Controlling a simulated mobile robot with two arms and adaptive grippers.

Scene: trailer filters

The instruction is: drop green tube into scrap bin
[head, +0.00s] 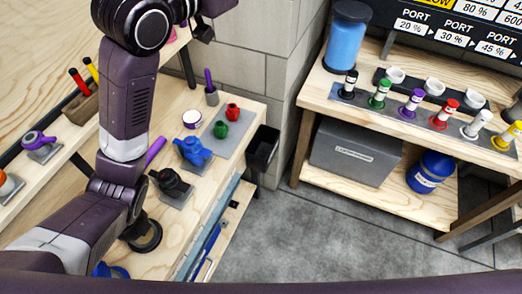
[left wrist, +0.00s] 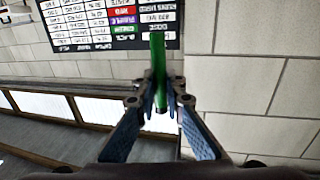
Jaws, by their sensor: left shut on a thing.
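My left gripper (left wrist: 160,100) is shut on the green tube (left wrist: 158,60) in the left wrist view. The tube is slim and bright green, and stands lengthwise up the picture between the fingertips. Behind it are a wall and a colour chart. In the head view my left arm rises from the lower left to the top edge, and the green tube is not visible there. A black open bin (head: 263,150), likely the scrap bin, is at the right end of the workbench, by the wall corner. Its inside is dark. My right gripper is not in view.
The workbench (head: 215,165) holds a blue part (head: 192,151), a green part (head: 220,129), a red part (head: 233,112) and a black part (head: 172,183). A shelf (head: 315,95) at right carries several coloured bottles. Grey floor (head: 290,240) lies clear between them.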

